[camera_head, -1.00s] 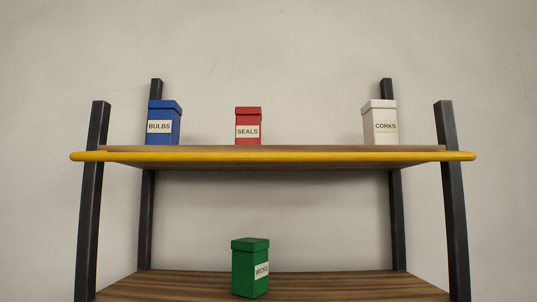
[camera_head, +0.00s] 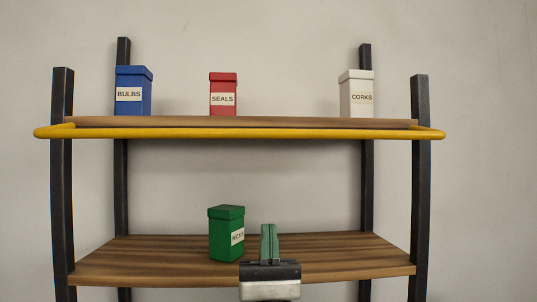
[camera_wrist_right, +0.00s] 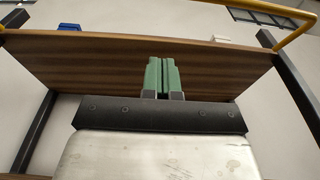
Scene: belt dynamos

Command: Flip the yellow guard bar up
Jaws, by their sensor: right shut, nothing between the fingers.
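The yellow guard bar (camera_head: 240,133) runs across the front of the upper shelf, level with the shelf board or slightly below its top. Its ends bend back to the dark posts. In the right wrist view parts of the yellow bar (camera_wrist_right: 294,34) show at the upper right and upper left. My right gripper (camera_head: 269,229) is shut and empty, pointing up in front of the lower shelf, below the bar and apart from it. Its green fingers (camera_wrist_right: 162,62) are together in the wrist view, with the underside of the upper shelf beyond. My left gripper is not in view.
The upper shelf (camera_head: 300,122) carries a blue BULBS box (camera_head: 133,92), a red SEALS box (camera_head: 223,88) and a white CORKS box (camera_head: 357,88). A green WICKS box (camera_head: 226,235) stands on the lower shelf (camera_head: 340,252), just left of my right gripper. Dark posts (camera_head: 420,180) frame both sides.

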